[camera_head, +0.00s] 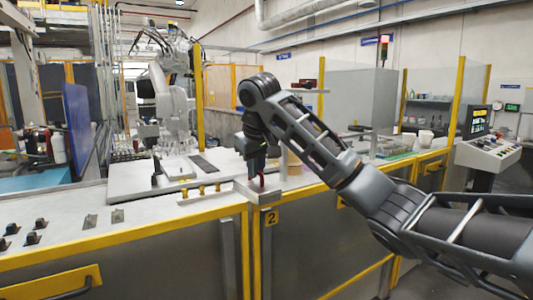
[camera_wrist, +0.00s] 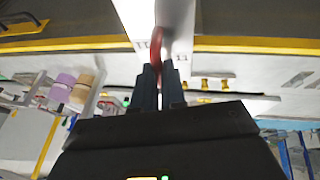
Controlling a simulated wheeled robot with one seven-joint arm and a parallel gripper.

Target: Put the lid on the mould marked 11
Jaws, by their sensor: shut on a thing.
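My gripper (camera_head: 258,170) points down at the counter's front edge, over a pale, block-like mould (camera_head: 271,191). In the wrist view my gripper (camera_wrist: 161,66) is shut on a red handle (camera_wrist: 156,44), which I take to be the lid's. The handle rises in front of a pale block or plate (camera_wrist: 138,14). The mark 11 shows just right of the fingertips. Another mark to the left is partly hidden by the handle and fingers. The lid's plate is hard to tell from the mould, and I cannot tell whether they touch.
The counter (camera_head: 130,219) has a yellow front edge and a label 2 below the mould. Small brass pegs (camera_head: 201,190) stand left of the mould. A white robot arm (camera_head: 172,110) stands behind. A control panel (camera_head: 482,152) is at the right.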

